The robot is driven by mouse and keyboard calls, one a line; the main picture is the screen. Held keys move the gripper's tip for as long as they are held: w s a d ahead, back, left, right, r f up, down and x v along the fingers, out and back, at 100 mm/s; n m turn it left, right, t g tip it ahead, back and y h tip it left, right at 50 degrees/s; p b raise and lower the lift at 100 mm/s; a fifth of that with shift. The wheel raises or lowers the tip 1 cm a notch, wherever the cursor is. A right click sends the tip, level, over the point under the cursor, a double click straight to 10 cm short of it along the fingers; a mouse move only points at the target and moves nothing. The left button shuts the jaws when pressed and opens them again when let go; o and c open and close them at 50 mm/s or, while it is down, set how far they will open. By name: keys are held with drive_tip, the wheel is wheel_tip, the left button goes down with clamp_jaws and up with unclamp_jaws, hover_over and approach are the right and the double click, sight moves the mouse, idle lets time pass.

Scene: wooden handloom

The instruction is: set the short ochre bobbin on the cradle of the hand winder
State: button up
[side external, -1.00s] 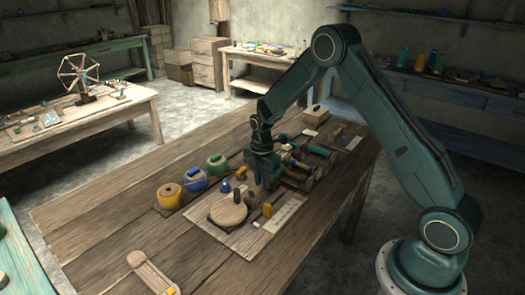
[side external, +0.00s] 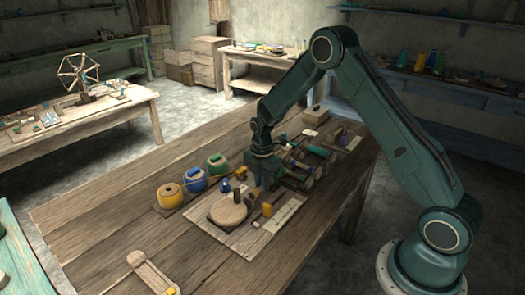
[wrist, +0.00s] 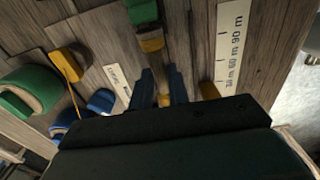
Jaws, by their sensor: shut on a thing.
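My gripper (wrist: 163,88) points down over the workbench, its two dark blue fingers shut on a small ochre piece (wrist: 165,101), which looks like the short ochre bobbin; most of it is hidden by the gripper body. In the side view my gripper (side external: 262,181) is low over the bench, just behind a board with a round wooden disc (side external: 228,212). That board seems to belong to the hand winder; I cannot make out its cradle clearly. Another ochre piece (wrist: 209,90) stands beside the marked strip in the wrist view, apart from my fingers.
Yellow (side external: 170,196), blue (side external: 194,180) and green (side external: 217,165) spools stand in a row to the left. A pale marked strip (side external: 284,213) lies to the right of the disc. Several bobbins crowd behind my gripper. The bench's left front is mostly clear.

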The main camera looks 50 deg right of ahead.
drive_tip(key=shift+f, duration=0.7)
idle(0.6)
drive_tip(key=o, duration=1.3)
drive_tip(key=shift+r, duration=0.15)
drive_tip(key=shift+r, duration=3.4)
drive_tip(key=shift+r, duration=0.1)
